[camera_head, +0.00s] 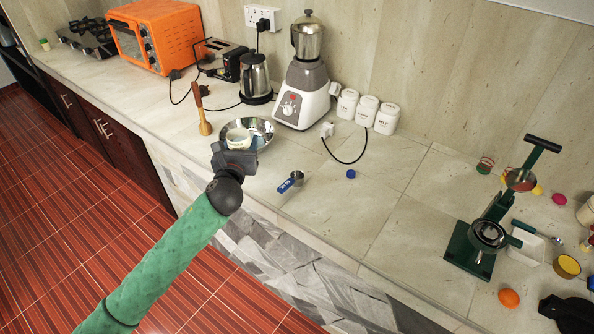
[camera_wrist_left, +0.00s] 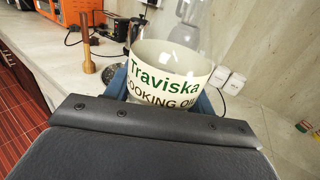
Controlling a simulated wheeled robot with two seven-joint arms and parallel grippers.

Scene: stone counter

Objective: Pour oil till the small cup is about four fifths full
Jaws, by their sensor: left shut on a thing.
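My left gripper (camera_head: 237,150) is shut on a cream cup (camera_head: 239,138) and holds it over or beside the shiny metal bowl (camera_head: 262,130). In the left wrist view the cup (camera_wrist_left: 165,78) sits between the blue finger pads and bears green "Traviska" and "COOKING OIL" lettering. Its mouth faces upward; I cannot see any oil level inside. A small metal measuring cup (camera_head: 297,176) with a blue handle lies on the counter to the right of the gripper, apart from it. Its contents are too small to tell. My right gripper is not seen.
A wooden pestle (camera_head: 203,112) stands left of the bowl. A blender (camera_head: 302,92), kettle (camera_head: 256,77) and white canisters (camera_head: 366,110) line the wall. A blue cap (camera_head: 351,174) lies mid-counter. A green press (camera_head: 487,235) stands at right. Counter between cap and press is clear.

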